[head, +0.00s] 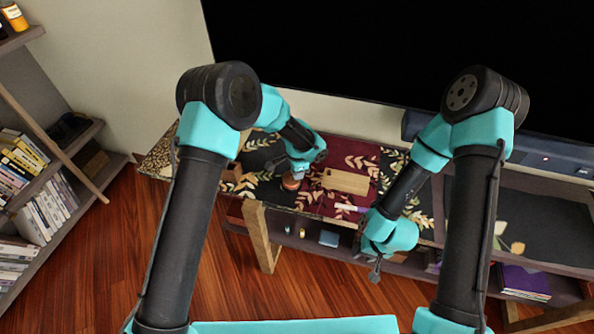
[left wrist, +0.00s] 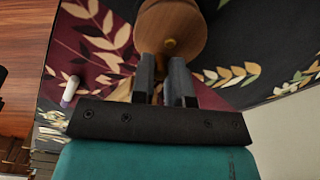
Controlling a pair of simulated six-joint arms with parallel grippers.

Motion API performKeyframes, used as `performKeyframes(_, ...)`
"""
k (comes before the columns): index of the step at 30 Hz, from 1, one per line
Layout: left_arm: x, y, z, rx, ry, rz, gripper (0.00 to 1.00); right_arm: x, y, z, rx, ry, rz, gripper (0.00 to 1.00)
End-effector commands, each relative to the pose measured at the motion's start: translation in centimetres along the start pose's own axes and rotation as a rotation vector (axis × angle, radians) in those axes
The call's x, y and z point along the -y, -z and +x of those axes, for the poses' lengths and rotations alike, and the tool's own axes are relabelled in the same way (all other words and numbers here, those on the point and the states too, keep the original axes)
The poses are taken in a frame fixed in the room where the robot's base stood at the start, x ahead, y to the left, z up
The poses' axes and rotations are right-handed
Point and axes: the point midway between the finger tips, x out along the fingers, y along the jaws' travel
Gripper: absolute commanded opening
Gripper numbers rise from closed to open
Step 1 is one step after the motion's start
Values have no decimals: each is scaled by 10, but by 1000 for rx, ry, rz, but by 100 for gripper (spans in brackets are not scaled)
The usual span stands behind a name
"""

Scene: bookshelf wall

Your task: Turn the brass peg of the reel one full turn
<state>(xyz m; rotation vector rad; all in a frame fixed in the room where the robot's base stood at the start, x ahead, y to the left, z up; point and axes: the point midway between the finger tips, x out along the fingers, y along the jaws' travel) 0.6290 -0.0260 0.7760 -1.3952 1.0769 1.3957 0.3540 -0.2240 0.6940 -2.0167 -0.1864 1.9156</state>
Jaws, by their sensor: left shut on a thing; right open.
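The reel (head: 291,182) is a small round wooden piece on the floral cloth, left of centre in the head view. In the left wrist view the reel (left wrist: 188,22) shows as a brown wooden disc with a small brass spot, the peg (left wrist: 170,43), near its lower edge. My left gripper (head: 297,171) is over the reel. In the wrist view its two fingers (left wrist: 163,66) reach the disc's edge on either side of the brass peg, closed on it; the contact itself is partly hidden. My right gripper (head: 375,272) is open and empty, in front of the bench edge.
A pale wooden board (head: 346,181) lies on the cloth right of the reel, with a white marker-like stick (head: 350,208) in front of it. A brown block (head: 232,172) stands to the left. A large black screen (head: 400,50) rises behind. Bookshelves stand far left.

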Motion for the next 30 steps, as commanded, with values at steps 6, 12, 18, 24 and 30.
performKeyframes(6, -4, -1, 0, -1, 0, 177, 0, 0, 0, 0, 0, 0, 0, 43)
performKeyframes(12, -6, -2, 0, 0, 0, 288, 0, 0, 0, 0, 0, 0, 0, 43)
performKeyframes(18, -7, -3, 0, -1, 1, 340, 0, 0, 0, 0, 0, 0, 0, 43)
performKeyframes(24, -7, -3, 0, -1, 1, 352, 0, 0, 0, 0, 0, 0, 0, 43)
performKeyframes(30, -7, -3, 0, -1, 1, 351, 0, 0, 0, 0, 0, 0, 0, 43)
